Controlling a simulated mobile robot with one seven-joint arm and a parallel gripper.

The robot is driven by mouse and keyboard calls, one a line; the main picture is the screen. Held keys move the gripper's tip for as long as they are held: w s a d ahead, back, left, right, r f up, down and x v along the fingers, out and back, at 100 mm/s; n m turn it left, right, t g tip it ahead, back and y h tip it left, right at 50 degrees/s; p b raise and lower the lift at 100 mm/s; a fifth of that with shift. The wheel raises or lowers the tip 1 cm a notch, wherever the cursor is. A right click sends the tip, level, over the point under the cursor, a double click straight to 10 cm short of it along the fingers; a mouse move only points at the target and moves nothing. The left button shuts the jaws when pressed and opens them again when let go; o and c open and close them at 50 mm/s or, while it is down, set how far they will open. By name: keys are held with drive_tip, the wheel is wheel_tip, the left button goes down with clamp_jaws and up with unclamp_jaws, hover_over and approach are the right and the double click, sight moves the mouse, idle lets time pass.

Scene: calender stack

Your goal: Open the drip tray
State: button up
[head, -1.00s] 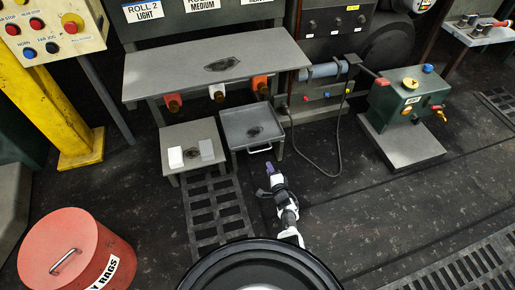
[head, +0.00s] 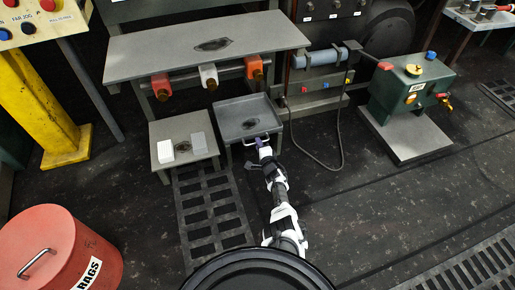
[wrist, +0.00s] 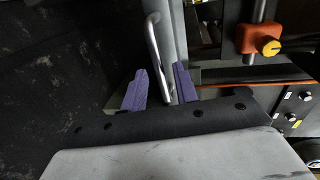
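The drip tray (head: 246,107) is a grey shallow square pan with a dark stain, below the front of the long grey table. Its light metal bar handle (head: 262,138) is on the front edge; in the wrist view the handle (wrist: 153,45) runs down between my two purple fingers. My gripper (head: 263,148) is at the tray's front edge. In the wrist view my gripper (wrist: 160,88) is open, with one finger on each side of the handle. A gap shows between the left finger and the handle.
A low grey stand (head: 202,137) with a white block and a grey block is left of the tray. The long table (head: 180,50) with red and white valves overhangs behind. A green pump unit (head: 410,90) stands right, with a hose nearby. A red rag bin (head: 60,250) is front left.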

drive_tip(key=shift+b+x, duration=0.95)
drive_tip(key=shift+x, duration=0.35)
clamp_jaws()
